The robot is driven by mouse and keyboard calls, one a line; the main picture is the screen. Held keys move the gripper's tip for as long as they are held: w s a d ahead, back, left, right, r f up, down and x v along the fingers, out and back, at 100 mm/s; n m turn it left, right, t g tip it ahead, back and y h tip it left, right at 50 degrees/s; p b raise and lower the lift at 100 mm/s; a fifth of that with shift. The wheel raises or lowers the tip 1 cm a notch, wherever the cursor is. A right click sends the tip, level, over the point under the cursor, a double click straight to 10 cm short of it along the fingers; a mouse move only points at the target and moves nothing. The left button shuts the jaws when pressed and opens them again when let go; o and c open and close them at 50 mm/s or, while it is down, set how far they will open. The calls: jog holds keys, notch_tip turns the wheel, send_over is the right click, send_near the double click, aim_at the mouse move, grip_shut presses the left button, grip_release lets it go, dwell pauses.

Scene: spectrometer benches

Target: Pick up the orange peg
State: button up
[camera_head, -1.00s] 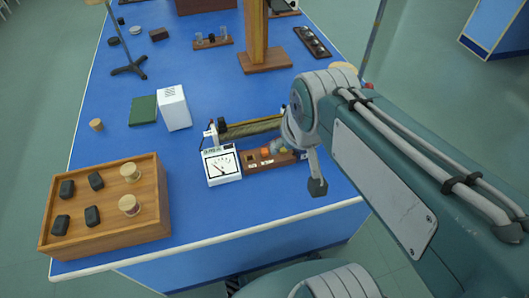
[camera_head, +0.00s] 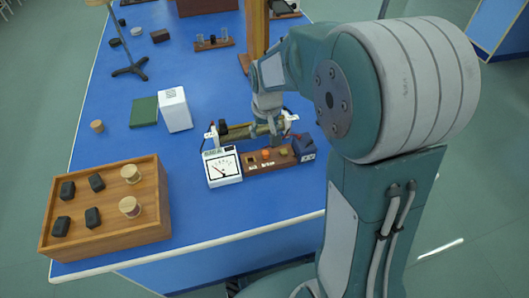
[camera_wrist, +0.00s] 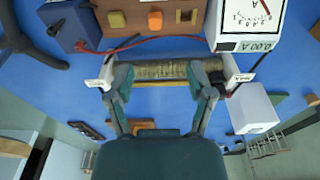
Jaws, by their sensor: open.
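The orange peg (camera_head: 265,154) stands on a wooden board (camera_head: 258,169) in the middle of the blue bench, between a dark peg and an olive one. In the wrist view the orange peg (camera_wrist: 155,20) is at the top centre, beside a yellow-looking peg (camera_wrist: 117,19). My gripper (camera_wrist: 160,80) is open and empty in the wrist view, with its fingers spread. A coil-wound rod (camera_wrist: 158,71) shows between and beyond the fingertips. The peg is apart from the fingers. In the head view my gripper's tips are partly hidden around the rod and board.
A white meter (camera_head: 222,167) is left of the board and a dark blue box (camera_head: 304,147) right of it. A red wire (camera_wrist: 150,42) runs by the rod. A white box (camera_head: 174,109) and wooden tray (camera_head: 107,240) are farther left. Bare bench lies in front.

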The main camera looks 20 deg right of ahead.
send_over(265, 152)
jog(key=f, duration=0.6)
jog(key=shift+s+a, duration=0.25)
jog(key=shift+s, duration=0.05)
jog(key=shift+w+d+f, duration=0.15)
jog(key=shift+f, duration=1.2)
jog(key=shift+w+d+f, duration=0.15)
jog(key=shift+f, duration=1.2)
grip_shut()
